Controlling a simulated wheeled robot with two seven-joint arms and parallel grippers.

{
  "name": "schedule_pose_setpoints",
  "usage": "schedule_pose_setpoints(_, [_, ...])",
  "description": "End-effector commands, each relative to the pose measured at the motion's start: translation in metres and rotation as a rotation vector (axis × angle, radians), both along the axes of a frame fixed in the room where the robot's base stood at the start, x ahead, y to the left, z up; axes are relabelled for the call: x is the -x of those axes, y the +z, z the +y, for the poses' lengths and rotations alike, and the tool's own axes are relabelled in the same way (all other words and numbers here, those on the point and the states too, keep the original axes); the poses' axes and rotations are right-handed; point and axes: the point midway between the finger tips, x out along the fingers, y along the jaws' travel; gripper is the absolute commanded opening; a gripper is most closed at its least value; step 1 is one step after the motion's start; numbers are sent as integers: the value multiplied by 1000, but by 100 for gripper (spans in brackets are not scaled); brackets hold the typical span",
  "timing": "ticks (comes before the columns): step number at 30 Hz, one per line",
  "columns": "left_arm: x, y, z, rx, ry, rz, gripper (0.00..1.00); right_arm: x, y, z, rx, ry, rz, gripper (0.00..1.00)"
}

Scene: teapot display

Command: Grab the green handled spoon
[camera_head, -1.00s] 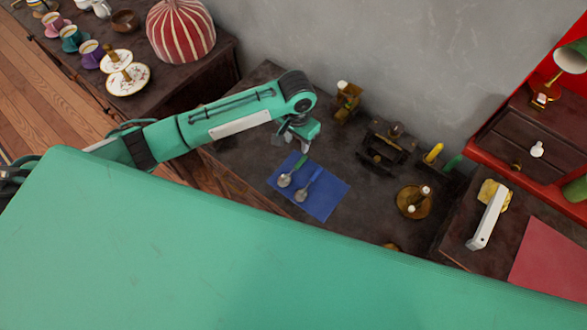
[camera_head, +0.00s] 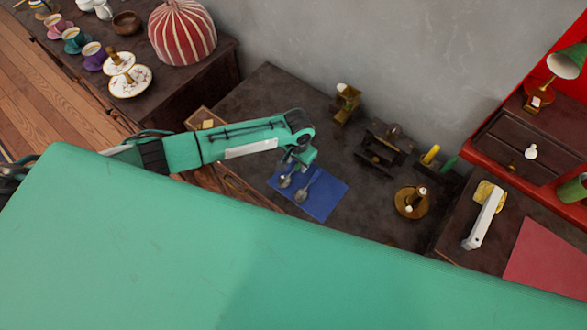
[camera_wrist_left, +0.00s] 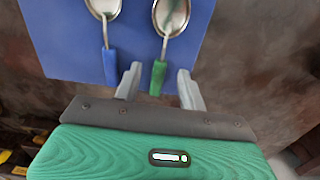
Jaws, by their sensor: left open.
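The green-handled spoon (camera_wrist_left: 159,76) lies on a blue mat (camera_wrist_left: 60,45). In the left wrist view its green handle is between the two open fingers of my left gripper (camera_wrist_left: 160,74), with a gap on each side. In the head view the spoon's metal bowl (camera_head: 285,182) shows, while the gripper (camera_head: 294,167) covers most of its handle. A blue-handled spoon (camera_wrist_left: 109,65) lies beside it on the mat, just outside one finger. It also shows in the head view (camera_head: 301,195). My right gripper is not in view.
Behind the mat stand a small brass item (camera_head: 347,100) and a dark machine (camera_head: 383,148). A round brass piece (camera_head: 412,203) stands to the right. Cups and plates (camera_head: 130,80) are on another table at upper left. The dark tabletop around the mat is mostly clear.

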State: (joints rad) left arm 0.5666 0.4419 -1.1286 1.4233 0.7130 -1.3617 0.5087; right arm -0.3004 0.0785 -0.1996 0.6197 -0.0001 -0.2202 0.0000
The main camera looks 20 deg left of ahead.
Motion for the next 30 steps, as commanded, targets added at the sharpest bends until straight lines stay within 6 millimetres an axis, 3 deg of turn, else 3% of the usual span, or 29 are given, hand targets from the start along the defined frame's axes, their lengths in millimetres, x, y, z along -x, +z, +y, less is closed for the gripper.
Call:
schedule_pose_setpoints(4, [0,-13,0,0,-1,1,41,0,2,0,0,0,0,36])
schedule_pose_setpoints(12, [0,-15,0,0,-1,0,39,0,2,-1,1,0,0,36])
schedule_pose_setpoints(18, [0,-15,0,-1,-1,0,0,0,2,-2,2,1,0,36])
schedule_pose_setpoints(30, [0,-12,0,0,0,-1,0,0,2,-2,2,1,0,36])
